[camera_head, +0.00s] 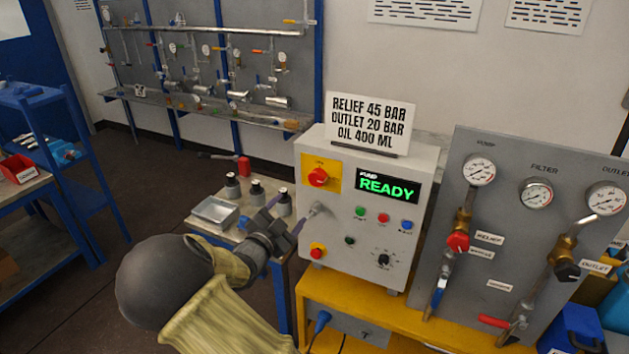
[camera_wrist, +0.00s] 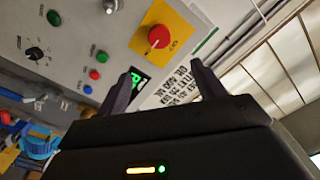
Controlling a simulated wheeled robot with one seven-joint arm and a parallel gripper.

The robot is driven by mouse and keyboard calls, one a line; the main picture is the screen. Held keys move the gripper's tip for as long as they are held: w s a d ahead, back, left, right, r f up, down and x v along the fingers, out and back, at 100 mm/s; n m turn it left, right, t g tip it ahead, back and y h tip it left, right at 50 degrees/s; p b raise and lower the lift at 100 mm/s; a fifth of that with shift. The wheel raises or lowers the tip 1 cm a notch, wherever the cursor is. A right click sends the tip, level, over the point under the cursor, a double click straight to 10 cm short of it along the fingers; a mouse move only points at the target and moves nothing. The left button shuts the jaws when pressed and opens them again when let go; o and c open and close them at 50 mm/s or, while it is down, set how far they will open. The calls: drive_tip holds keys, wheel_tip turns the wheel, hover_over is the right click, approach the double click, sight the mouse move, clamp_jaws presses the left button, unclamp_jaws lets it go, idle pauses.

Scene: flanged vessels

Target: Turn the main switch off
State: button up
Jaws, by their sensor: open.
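The main switch (camera_head: 318,177) is a red rotary knob on a yellow plate, at the upper left of a grey control box (camera_head: 338,240). In the wrist view the red knob (camera_wrist: 159,37) shows a small white mark and lies beyond my fingertips, apart from them. My gripper (camera_head: 284,214) is open and empty, to the lower left of the switch in the head view. Its two dark fingers (camera_wrist: 165,70) are spread in the wrist view. The display (camera_head: 387,187) reads READY in green.
A silver fitting (camera_head: 316,210) sticks out of the box below the switch. A second red knob (camera_head: 317,252) sits lower left. Dark bottles (camera_head: 257,190) and a metal tray (camera_head: 214,212) stand on a side table. A gauge panel (camera_head: 500,240) stands right of the box.

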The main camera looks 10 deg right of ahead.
sight(316, 180)
drive_tip(key=p+x, duration=0.5)
drive_tip(key=x, duration=1.1)
drive_tip(key=shift+w+p, duration=0.1)
drive_tip(key=shift+p, duration=0.3)
drive_tip(key=c, duration=1)
